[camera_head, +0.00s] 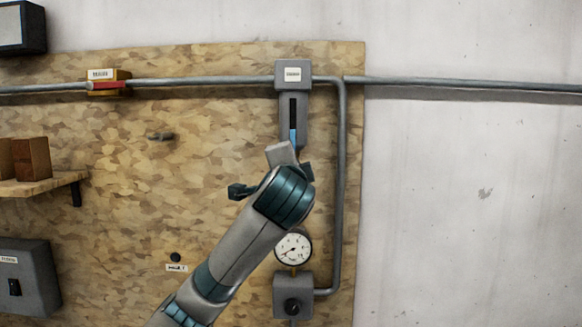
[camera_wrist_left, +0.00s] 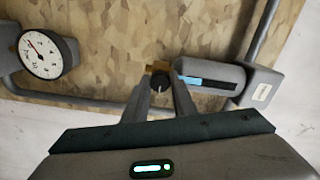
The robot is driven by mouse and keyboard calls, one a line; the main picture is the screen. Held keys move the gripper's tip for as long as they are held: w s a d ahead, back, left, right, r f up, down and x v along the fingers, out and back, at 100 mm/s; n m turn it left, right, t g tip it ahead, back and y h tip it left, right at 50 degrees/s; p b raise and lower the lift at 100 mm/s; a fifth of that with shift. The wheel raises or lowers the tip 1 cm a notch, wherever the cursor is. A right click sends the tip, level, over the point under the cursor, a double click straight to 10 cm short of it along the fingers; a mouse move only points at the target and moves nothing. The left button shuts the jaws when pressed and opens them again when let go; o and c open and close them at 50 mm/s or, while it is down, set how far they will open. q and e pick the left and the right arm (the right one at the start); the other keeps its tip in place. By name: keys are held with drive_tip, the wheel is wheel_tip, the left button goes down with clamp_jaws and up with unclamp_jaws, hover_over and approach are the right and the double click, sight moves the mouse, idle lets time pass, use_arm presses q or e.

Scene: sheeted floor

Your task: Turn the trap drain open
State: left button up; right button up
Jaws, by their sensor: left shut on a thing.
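The trap (camera_head: 285,128) is a grey housing with a dark upright window, blue in its lower part, hanging under a labelled pipe box (camera_head: 293,74). In the left wrist view the trap (camera_wrist_left: 227,73) lies to the right. At its lower end is a brass fitting (camera_wrist_left: 157,65) with a small black drain knob (camera_wrist_left: 161,80). My left gripper (camera_wrist_left: 161,90) has its two fingers on either side of this knob, shut on it. In the head view my left wrist covers the knob and the fingertips. The knob's exact angle is hard to read. My right gripper is in neither view.
A round gauge (camera_head: 293,249) and a grey box with a black knob (camera_head: 293,296) sit below. A pipe (camera_head: 341,190) runs down right of the trap. A red-handled valve (camera_head: 108,84) is upper left; a shelf (camera_head: 42,185) is at left. The right wall is bare.

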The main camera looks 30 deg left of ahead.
use_arm(q)
drive_tip(key=shift+m, duration=0.6)
drive_tip(key=o, duration=1)
drive_tip(key=shift+o, duration=0.2)
drive_tip(key=shift+d, duration=0.1)
drive_tip(key=shift+s, duration=0.1)
